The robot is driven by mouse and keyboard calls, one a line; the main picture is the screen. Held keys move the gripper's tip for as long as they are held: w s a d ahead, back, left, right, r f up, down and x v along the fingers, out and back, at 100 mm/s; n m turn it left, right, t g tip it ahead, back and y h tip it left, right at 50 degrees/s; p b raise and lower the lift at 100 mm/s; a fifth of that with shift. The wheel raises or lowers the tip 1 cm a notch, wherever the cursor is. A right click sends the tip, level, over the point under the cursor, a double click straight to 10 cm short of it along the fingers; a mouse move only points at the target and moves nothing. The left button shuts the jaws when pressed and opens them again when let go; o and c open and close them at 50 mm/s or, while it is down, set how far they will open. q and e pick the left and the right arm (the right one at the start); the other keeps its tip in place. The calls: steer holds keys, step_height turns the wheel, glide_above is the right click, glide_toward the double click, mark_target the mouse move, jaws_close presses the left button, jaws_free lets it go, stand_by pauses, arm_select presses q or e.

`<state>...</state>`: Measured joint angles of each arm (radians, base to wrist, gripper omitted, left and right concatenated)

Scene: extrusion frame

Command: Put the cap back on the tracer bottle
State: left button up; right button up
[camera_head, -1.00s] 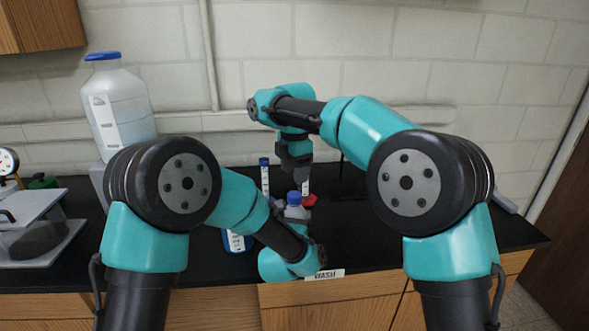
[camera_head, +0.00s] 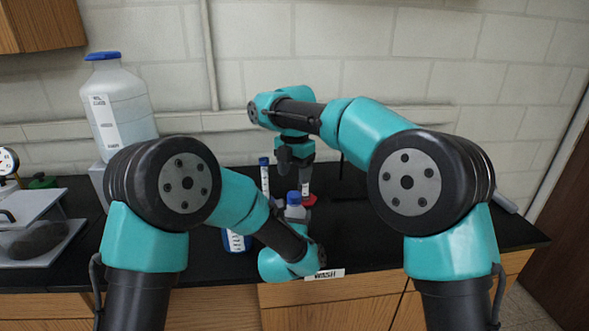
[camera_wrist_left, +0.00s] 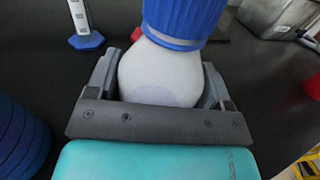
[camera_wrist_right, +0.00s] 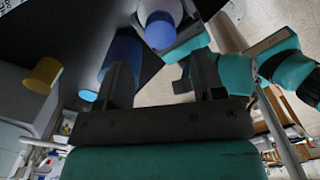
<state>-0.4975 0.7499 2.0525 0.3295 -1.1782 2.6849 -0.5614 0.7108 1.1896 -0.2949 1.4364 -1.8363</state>
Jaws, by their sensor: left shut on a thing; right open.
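The white tracer bottle (camera_wrist_left: 160,78) stands upright between the fingers of my left gripper (camera_wrist_left: 158,82), which is shut on it. A ribbed blue cap (camera_wrist_left: 185,20) sits on its top; the left wrist view cuts off its upper part. In the head view the blue cap (camera_head: 293,197) shows above the bottle, and my left forearm hides the lower body. The cap (camera_wrist_right: 160,30) also shows in the right wrist view, beyond the fingers. My right gripper (camera_wrist_right: 163,72) is open and empty. In the head view it hangs above the cap (camera_head: 293,160), apart from it.
A blue-topped tube (camera_head: 264,172) and a red-based one (camera_head: 309,200) stand close behind the bottle. A blue labelled bottle (camera_head: 236,241) is left of it. A large jug (camera_head: 118,108) stands at the back left.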

mark_target(295, 194)
steer(key=shift+f, duration=3.55)
steer(key=c, duration=1)
steer(key=shift+o, duration=0.2)
